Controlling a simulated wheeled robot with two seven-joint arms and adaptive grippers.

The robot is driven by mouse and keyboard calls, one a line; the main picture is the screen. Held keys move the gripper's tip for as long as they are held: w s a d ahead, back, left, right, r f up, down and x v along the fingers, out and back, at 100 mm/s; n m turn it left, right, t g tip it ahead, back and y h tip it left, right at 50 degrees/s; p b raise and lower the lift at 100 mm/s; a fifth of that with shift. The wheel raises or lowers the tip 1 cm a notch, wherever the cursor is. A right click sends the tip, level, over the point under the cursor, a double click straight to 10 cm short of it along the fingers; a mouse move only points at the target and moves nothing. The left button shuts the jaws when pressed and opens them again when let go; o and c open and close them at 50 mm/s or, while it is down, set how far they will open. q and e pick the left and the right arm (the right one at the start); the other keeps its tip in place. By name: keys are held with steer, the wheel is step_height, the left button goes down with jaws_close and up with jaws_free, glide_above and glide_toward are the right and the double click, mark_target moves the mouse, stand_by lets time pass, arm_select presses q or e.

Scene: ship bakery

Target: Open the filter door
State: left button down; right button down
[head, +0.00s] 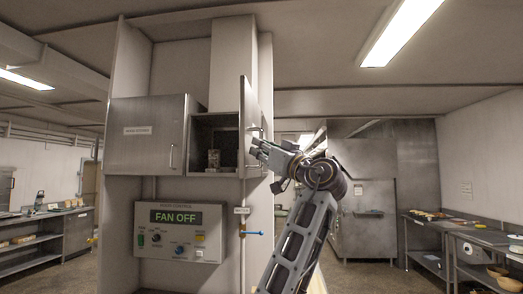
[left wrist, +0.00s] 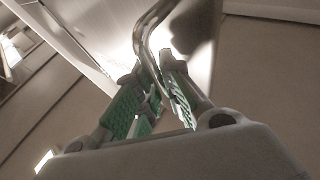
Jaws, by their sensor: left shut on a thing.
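The filter door (head: 249,107) is a grey metal panel on the right side of a wall cabinet. It stands swung open, seen nearly edge-on. My left gripper (head: 259,148) is at the door's outer face, by its handle (head: 256,129). In the left wrist view, the fingers of my left gripper (left wrist: 158,92) are closed around the curved metal bar handle (left wrist: 145,42). The open compartment (head: 225,128) behind the door shows a small dark box-like object (head: 214,159) inside. My right gripper is not in view.
A closed cabinet door (head: 150,150) with a label is at the left. Below is a control panel (head: 180,232) reading "FAN OFF". A blue-handled valve (head: 253,233) sticks out below my gripper. Metal counters (head: 460,233) stand at the right, with open floor between.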

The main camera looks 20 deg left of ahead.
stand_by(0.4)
arm_select(q)
steer(key=c, duration=1.8)
jaws_free()
steer(key=shift+v, duration=6.1)
steer(key=shift+r, duration=0.15)
